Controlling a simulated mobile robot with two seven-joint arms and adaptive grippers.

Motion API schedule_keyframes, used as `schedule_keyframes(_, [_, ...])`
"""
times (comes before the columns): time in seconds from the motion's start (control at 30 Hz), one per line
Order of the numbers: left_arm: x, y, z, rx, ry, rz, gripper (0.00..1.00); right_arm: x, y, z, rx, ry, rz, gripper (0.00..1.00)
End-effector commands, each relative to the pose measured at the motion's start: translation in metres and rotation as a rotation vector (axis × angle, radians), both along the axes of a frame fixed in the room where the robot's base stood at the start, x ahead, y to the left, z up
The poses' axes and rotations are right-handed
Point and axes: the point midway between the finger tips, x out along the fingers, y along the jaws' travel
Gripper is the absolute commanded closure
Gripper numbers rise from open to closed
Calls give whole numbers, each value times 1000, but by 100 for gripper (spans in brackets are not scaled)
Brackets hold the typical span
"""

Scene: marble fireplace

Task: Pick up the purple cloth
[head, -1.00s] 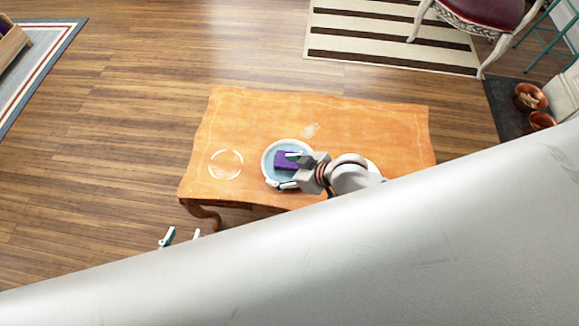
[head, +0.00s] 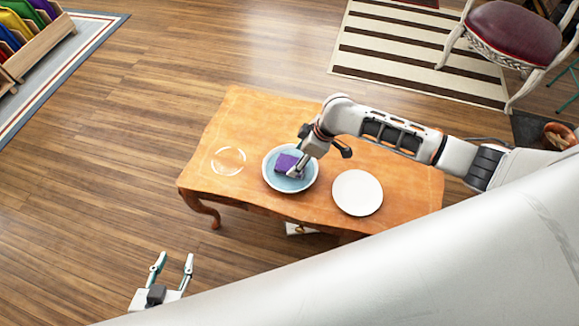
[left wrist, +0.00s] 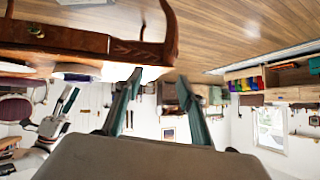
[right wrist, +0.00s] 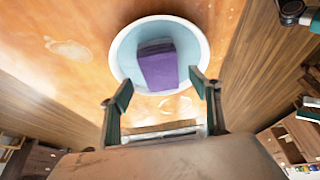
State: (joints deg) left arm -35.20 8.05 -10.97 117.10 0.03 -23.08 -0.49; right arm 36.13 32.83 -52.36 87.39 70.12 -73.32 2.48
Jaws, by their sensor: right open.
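The purple cloth (head: 287,161) lies folded in a light blue bowl (head: 271,178) on the orange wooden table (head: 235,110). In the right wrist view the cloth (right wrist: 158,70) shows as a purple block inside the bowl (right wrist: 122,50). My right gripper (right wrist: 163,92) is open, with its fingertips spread near the bowl's near rim and nothing between them that I can see. In the head view it hangs at the right side of the cloth, partly covering it; contact cannot be told. My left gripper (head: 173,263) is open and empty, off the table's front left.
A white plate (head: 358,192) lies right of the bowl, and a clear glass ring-like dish (head: 228,161) lies left of it. A striped rug (head: 410,50) and a red-seated chair (head: 510,35) stand behind.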

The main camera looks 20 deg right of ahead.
Motion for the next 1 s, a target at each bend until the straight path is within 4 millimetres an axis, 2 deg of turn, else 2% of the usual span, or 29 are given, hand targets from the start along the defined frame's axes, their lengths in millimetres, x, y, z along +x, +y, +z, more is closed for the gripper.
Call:
schedule_keyframes(0.17, [-4,2,-10,9,12,-2,61,3,6,-15,2,3,-1,38])
schedule_keyframes(0.33, [-11,2,-24,15,31,-4,61,7,17,-40,1,7,0,38])
schedule_keyframes(0.43, [-10,2,-22,14,25,-5,61,11,19,-49,0,4,-2,38])
schedule_keyframes(0.6, [-4,1,-14,13,9,-6,61,14,20,-47,-1,-3,-1,38])
schedule_keyframes(1.0, [-3,1,-14,13,8,-8,61,13,20,-49,0,-2,-1,38])
